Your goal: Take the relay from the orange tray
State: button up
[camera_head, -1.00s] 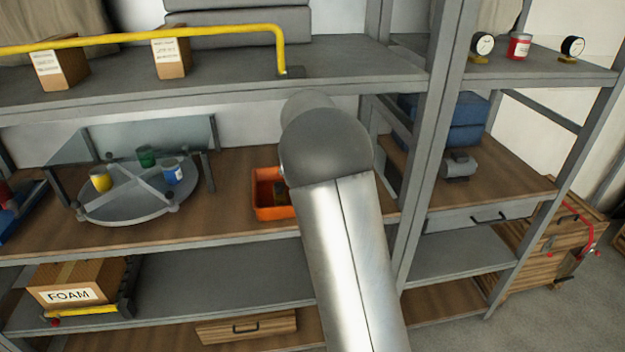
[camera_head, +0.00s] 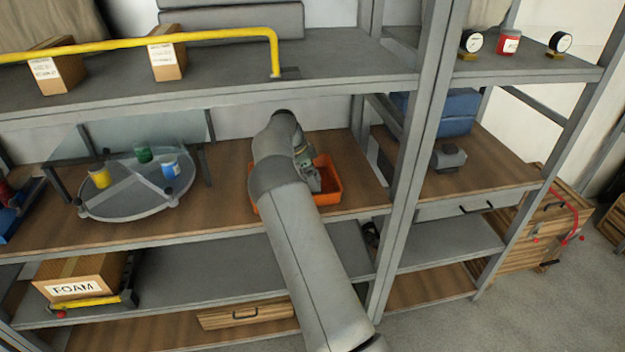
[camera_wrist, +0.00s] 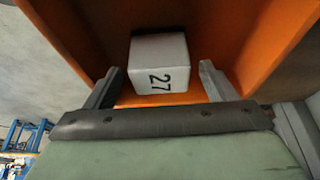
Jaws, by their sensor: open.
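The orange tray (camera_head: 331,184) stands on the wooden middle shelf, partly hidden by my arm in the head view. In the wrist view the tray's orange wall (camera_wrist: 245,35) surrounds a pale, box-shaped relay (camera_wrist: 158,58) marked 27. My gripper (camera_wrist: 160,68) is open, with one finger on either side of the relay in the picture. I cannot tell whether the fingers touch it. In the head view my gripper (camera_head: 312,178) is at the tray, and the relay is hidden.
A round divided turntable (camera_head: 130,205) with several cups stands left of the tray. The grey upper shelf (camera_head: 220,85) hangs above, and a rack post (camera_head: 412,180) rises to the right. Bare wooden shelf lies between turntable and tray.

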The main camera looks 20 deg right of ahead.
jog(key=shift+x, duration=1.25)
jog(key=c, duration=1.1)
jog(key=shift+d, duration=0.1)
jog(key=shift+c, duration=0.2)
jog(key=shift+r, duration=0.2)
